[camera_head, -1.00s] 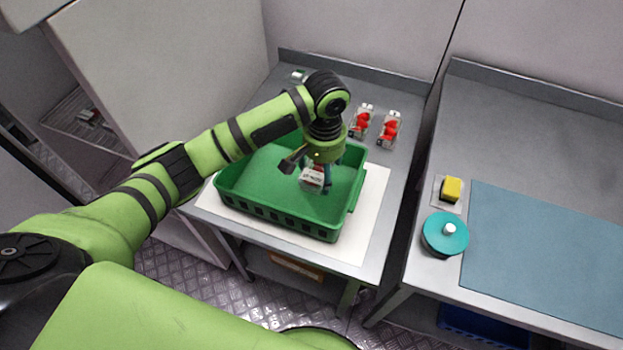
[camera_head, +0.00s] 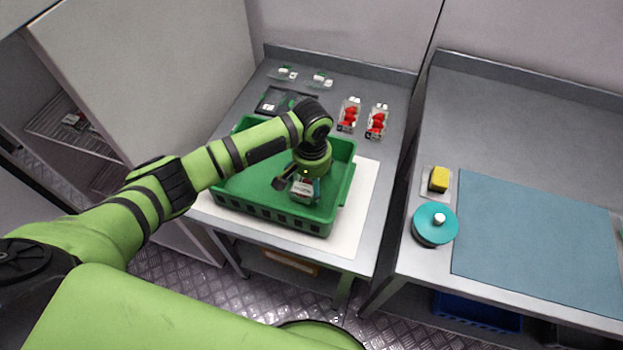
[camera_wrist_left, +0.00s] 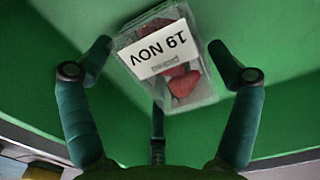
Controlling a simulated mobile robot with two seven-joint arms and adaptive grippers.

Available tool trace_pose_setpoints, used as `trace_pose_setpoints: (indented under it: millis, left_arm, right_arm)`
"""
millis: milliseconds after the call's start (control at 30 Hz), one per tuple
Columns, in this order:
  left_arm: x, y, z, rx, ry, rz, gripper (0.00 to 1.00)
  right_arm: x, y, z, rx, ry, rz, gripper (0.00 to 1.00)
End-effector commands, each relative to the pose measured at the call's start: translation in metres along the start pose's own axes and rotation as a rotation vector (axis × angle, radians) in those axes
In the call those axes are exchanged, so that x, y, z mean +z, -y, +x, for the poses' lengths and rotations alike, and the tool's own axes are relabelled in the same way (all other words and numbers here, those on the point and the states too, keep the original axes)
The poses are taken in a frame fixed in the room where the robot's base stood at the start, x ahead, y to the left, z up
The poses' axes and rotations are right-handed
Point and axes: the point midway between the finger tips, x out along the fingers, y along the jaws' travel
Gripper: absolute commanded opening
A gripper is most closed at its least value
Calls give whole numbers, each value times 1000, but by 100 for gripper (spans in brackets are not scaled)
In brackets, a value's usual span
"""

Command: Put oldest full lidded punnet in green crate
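The green crate (camera_head: 277,216) stands on a white mat on the left table. My left gripper (camera_head: 296,184) reaches down inside it. A clear punnet (camera_head: 305,189) with red berries and a white label is between its fingers, low in the crate. In the left wrist view the punnet (camera_wrist_left: 178,88) is tilted, its label reads "19 NOV" upside down, and the fingertips (camera_wrist_left: 160,50) sit close against both sides. Whether it touches the crate floor is unclear. Two punnets with red berries (camera_head: 348,115) (camera_head: 376,121) stand behind the crate. My right gripper is out of view.
Clear items with white labels (camera_head: 283,73) (camera_head: 319,79) and a dark tray (camera_head: 270,104) lie at the back. An open rack (camera_head: 62,133) is at left. The right table holds a yellow block (camera_head: 438,180), a teal round lidded thing (camera_head: 435,224) and a blue mat (camera_head: 540,240).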

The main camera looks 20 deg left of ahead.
Motion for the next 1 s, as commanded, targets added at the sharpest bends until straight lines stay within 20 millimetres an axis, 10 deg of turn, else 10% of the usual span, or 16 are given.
trace_pose_setpoints:
  millis: [467,1000]
  left_arm:
    - [-1,0,-7,1,-3,0,100]
    - [-1,0,-108,2,-3,0,100]
  right_arm:
    - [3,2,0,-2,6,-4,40]
    - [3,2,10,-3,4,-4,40]
